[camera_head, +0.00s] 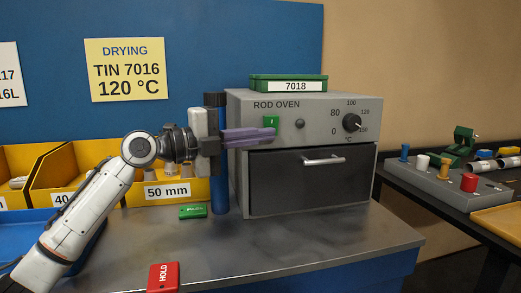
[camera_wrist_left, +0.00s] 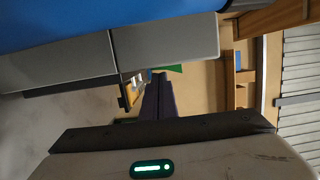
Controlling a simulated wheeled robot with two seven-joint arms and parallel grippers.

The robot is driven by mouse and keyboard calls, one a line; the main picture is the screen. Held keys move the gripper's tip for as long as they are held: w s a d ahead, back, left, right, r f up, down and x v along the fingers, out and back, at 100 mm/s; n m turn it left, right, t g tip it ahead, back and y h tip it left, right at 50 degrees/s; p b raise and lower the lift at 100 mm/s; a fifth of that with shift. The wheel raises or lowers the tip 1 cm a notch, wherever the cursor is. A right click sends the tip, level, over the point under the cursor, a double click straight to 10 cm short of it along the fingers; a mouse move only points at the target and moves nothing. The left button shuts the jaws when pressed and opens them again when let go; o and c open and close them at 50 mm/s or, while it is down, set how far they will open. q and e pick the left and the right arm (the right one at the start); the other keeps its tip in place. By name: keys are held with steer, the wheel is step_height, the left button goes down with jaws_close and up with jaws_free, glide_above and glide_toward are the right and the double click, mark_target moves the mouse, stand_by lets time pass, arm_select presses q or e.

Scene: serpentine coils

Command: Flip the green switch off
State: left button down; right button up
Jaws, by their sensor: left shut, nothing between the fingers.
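The green switch (camera_head: 271,121) is a small green rocker on the upper left of the grey rod oven's front (camera_head: 300,107). A faint white mark shows on it. My left gripper (camera_head: 272,134) reaches in from the left with its purple fingers together and empty. In the head view the fingertips lie just below the switch and overlap its lower edge. I cannot tell whether they touch it. The fingers (camera_wrist_left: 160,95) also show in the left wrist view, where I cannot make out the switch. My right gripper is not in view.
A dark blue canister (camera_head: 219,180) stands at the oven's left, behind my gripper. A black knob (camera_head: 351,122) and an oven door with a handle (camera_head: 323,160) are on the front. A red HOLD tag (camera_head: 163,277) and a green tag (camera_head: 193,211) lie on the bench.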

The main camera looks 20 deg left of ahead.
arm_select(q)
steer(key=shift+w+a+r, duration=0.15)
steer(key=shift+a, duration=0.1)
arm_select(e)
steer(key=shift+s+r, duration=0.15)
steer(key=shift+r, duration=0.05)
arm_select(q)
steer(key=s+d+f+b, duration=0.1)
steer(key=s+d, duration=0.2)
steer(key=s, duration=0.1)
steer(key=b+v, duration=0.2)
steer(key=v, duration=0.7)
steer(key=shift+a+f, duration=0.3)
steer(key=shift+a, duration=0.2)
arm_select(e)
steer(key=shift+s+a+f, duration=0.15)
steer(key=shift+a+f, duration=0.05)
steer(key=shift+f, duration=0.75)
arm_select(q)
steer(key=shift+s, duration=0.1)
